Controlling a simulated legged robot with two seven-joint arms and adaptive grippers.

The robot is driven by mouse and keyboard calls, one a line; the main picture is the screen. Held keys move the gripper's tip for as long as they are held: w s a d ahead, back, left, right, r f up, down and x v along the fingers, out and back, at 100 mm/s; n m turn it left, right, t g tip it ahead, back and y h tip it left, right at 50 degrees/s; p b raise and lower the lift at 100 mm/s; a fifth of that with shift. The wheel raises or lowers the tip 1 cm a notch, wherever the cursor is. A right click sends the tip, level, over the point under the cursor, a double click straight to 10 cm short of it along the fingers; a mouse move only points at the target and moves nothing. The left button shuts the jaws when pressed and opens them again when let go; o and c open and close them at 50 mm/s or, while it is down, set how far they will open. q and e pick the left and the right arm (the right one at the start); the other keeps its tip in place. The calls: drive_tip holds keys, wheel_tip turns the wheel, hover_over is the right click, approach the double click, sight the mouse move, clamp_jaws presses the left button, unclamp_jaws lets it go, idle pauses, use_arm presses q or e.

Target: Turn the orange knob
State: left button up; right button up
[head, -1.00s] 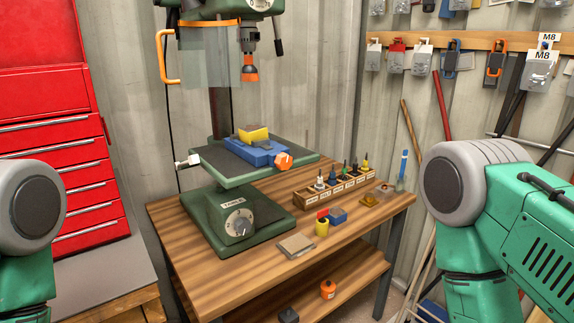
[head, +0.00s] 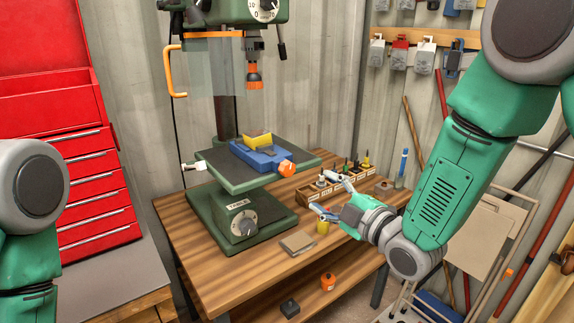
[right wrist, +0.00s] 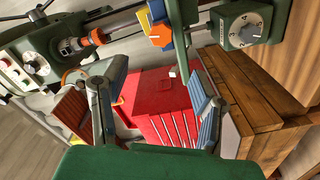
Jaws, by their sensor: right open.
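The orange knob (head: 287,169) is on the right end of the blue vise (head: 262,157), which sits on the green drill-press table and holds a yellow block (head: 256,137). My right gripper (head: 328,192) is open and empty, to the right of the knob and a little lower in the head view, apart from it. In the right wrist view the knob (right wrist: 160,35) shows at the top, beyond my open fingers (right wrist: 150,105). My left arm shows at the left edge of the head view; its gripper is out of the picture.
The drill press base (head: 240,222) stands on a wooden bench (head: 220,270). A bit rack (head: 312,191) stands behind my right gripper. A flat grey plate (head: 298,241) and a yellow piece (head: 323,228) lie near it. A red tool chest (head: 92,180) is at left.

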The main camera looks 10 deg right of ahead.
sight(289, 171)
drive_tip(key=p+x, duration=0.1)
drive_tip(key=x, duration=1.2)
drive_tip(key=shift+w+a+f+p, duration=0.1)
drive_tip(key=shift+w+p, duration=0.1)
drive_tip(key=shift+p, duration=0.15)
drive_tip(key=c, duration=1.2)
